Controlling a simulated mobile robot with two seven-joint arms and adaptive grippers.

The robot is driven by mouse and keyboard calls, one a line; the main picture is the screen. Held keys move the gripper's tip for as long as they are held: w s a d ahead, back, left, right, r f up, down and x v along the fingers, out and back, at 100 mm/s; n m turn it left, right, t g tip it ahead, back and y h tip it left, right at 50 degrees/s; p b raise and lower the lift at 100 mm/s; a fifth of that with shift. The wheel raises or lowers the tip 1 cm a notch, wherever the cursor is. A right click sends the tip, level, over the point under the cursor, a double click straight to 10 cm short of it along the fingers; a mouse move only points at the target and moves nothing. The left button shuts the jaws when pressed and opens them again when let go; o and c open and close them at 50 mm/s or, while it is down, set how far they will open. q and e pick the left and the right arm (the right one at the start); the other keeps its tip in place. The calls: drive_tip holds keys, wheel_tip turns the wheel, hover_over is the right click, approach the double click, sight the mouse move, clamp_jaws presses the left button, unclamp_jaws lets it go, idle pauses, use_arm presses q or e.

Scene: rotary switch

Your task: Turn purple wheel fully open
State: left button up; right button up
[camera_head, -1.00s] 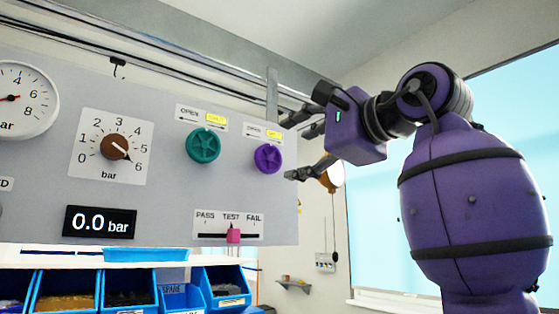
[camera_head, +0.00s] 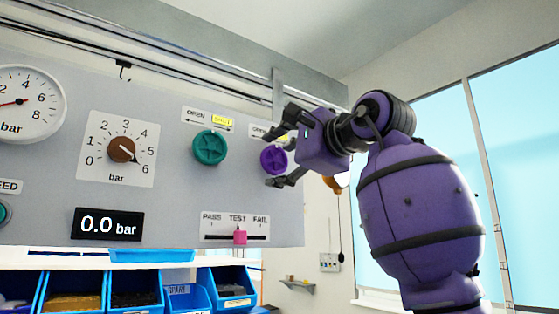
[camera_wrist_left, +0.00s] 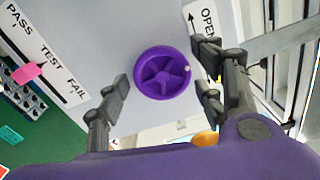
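The purple wheel (camera_head: 272,161) is on the right part of the grey panel. It is a round spoked handwheel. In the left wrist view the wheel (camera_wrist_left: 163,73) shows whole, with a small pale mark on its rim. My left gripper (camera_head: 278,158) is open at the panel's right side, with one finger above the wheel and one below. In the left wrist view the fingers (camera_wrist_left: 162,84) are on either side of the wheel, apart from it. The OPEN label (camera_head: 259,131) above the wheel is partly hidden by the upper finger. My right gripper is not in view.
A teal wheel (camera_head: 210,148) is left of the purple one. A slider with a pink knob (camera_head: 240,237) sits below. A brown dial (camera_head: 121,149), a gauge (camera_head: 28,104) and a 0.0 bar display (camera_head: 108,225) are further left. Blue bins (camera_head: 184,298) stand under the panel.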

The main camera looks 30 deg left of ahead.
use_arm(q)
drive_tip(key=c, duration=1)
